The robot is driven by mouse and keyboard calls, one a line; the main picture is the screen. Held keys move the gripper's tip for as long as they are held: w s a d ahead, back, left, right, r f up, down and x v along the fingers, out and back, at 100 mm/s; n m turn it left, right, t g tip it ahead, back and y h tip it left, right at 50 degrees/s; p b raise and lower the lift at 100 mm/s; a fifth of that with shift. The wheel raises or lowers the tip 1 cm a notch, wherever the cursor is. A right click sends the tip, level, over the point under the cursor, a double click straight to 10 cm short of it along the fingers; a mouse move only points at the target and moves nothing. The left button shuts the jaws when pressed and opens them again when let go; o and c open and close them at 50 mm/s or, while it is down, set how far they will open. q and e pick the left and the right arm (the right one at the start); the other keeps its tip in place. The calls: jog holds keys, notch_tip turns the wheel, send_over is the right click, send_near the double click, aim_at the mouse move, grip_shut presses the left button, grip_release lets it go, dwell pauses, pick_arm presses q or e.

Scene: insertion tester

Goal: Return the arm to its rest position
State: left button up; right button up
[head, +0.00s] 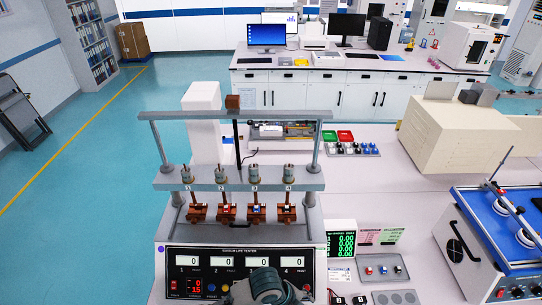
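A dark grey rounded part of one of my arms (266,286) shows at the bottom middle edge, in front of the tester's panel. I cannot tell which arm it belongs to. No gripper fingers can be made out. The insertion tester (240,258) stands in front of me with a black front panel and several lit displays. Above it, several grey plungers hang from a crossbar (236,178) over orange-brown sockets (227,212). The arm part hides some of the panel's lower middle.
A table (350,187) extends right of the tester. It holds a cream block-shaped box (448,135), a blue-topped machine (505,240), small red and green trays (336,136), and a grey plate with buttons (383,269). A lab bench (350,72) stands behind.

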pick_arm(q)
jog(key=s+a+f+n+t+y, duration=0.15)
jog(key=s+a+f+n, duration=0.25)
jog(key=a+n, duration=0.5)
jog(key=s+a+f+n+y, duration=0.2)
jog(key=s+a+f+n, duration=0.25)
jog(key=a+n, duration=0.5)
jog(key=s+a+f+n+t+y, duration=0.15)
jog(key=s+a+f+n, duration=0.35)
jog(key=a, duration=0.6)
notch_tip(320, 180, down, 33)
jog(key=s+n+g+b, duration=0.1)
jog(key=s+g+b, duration=0.1)
jog(key=b, duration=0.4)
jog(key=s+a+f+b, duration=0.1)
jog(key=s+a+f, duration=0.1)
jog(key=s+f, duration=0.6)
jog(key=s+a+f+b, duration=0.1)
jog(key=s+f+b, duration=0.1)
jog(key=s+f, duration=0.6)
notch_tip(320, 180, down, 2)
jog(key=shift+s+a+f+g+y, duration=0.2)
jog(key=shift+s+a+g+y, duration=0.05)
jog(key=shift+a+g+y, duration=0.15)
